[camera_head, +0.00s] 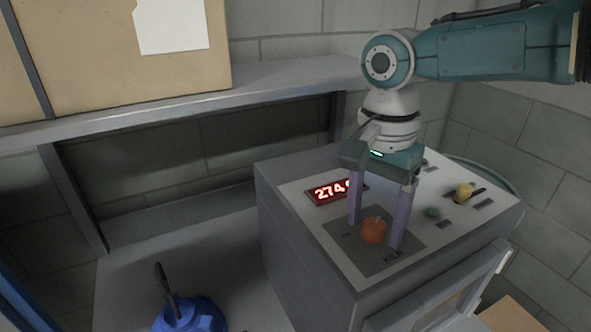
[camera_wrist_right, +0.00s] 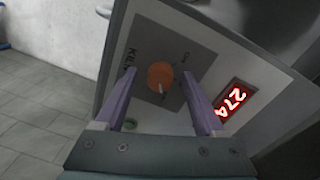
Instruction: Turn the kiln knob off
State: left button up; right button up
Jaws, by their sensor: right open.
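The orange kiln knob (camera_head: 373,230) sits on a dark grey square plate marked "KILN" on top of the kiln box (camera_head: 300,222). My right gripper (camera_head: 377,232) points down over the plate, open, with one purple finger on each side of the knob. The fingers look apart from the knob. In the right wrist view the knob (camera_wrist_right: 161,76) lies between the two fingertips (camera_wrist_right: 160,72), with a pale pointer mark on it. A red display (camera_head: 330,191) reads about 274; its end is hidden behind a finger. My left gripper is not in view.
A green button (camera_head: 432,213) and a yellow switch (camera_head: 464,192) are on the same panel, right of my gripper. A blue object (camera_head: 188,314) stands at the lower left. A shelf with a cardboard box (camera_head: 120,50) is behind.

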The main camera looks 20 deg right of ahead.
jog(key=shift+c, duration=0.2)
grip_shut()
dwell(0.3)
